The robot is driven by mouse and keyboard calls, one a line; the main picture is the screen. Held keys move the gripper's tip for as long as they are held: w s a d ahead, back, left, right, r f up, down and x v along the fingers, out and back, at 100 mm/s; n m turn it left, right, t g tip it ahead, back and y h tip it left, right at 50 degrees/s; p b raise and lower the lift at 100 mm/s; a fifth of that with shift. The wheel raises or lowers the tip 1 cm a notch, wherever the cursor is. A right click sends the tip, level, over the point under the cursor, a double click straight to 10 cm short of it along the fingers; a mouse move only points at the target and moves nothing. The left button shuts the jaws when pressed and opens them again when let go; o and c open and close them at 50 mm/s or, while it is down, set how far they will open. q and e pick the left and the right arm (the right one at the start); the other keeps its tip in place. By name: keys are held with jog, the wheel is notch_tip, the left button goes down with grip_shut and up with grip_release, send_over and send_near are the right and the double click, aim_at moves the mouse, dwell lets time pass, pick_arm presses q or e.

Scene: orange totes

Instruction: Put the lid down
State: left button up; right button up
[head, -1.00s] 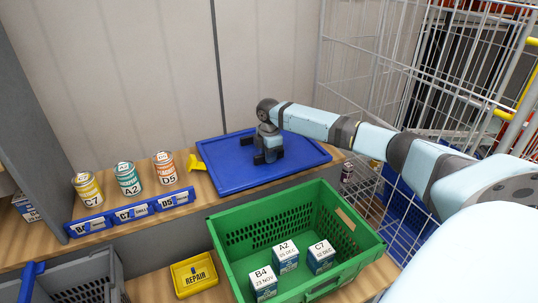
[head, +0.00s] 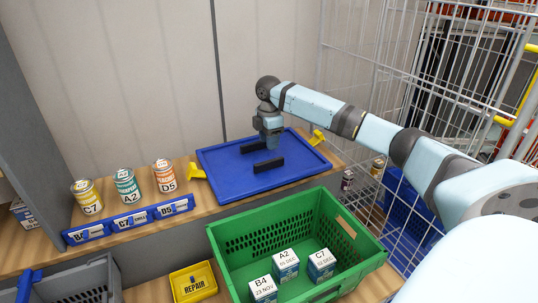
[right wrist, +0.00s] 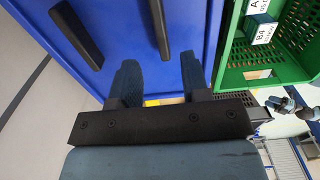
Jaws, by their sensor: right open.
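The blue lid (head: 222,175) lies flat at the back of the wooden shelf, and it fills much of the right wrist view (right wrist: 195,20). Two black bars (head: 268,165) show over its middle; in the right wrist view they (right wrist: 76,35) look apart from my fingers. A yellow clip (head: 196,171) shows at the lid's left end and another (head: 317,137) at its right end. My right gripper (head: 268,138) is open and empty, pointing down above the lid. Its two fingers (right wrist: 159,75) are spread with nothing between them. My left gripper is out of view.
A green crate (head: 228,232) with several small boxes stands in front of the lid. Cans (head: 127,187) and blue label holders (head: 132,217) stand to the left. A yellow repair tray (head: 194,281) is at the front. A wire cage (head: 375,75) rises at the right, close to my arm.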

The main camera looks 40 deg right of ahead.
jog(key=shift+r, duration=1.55)
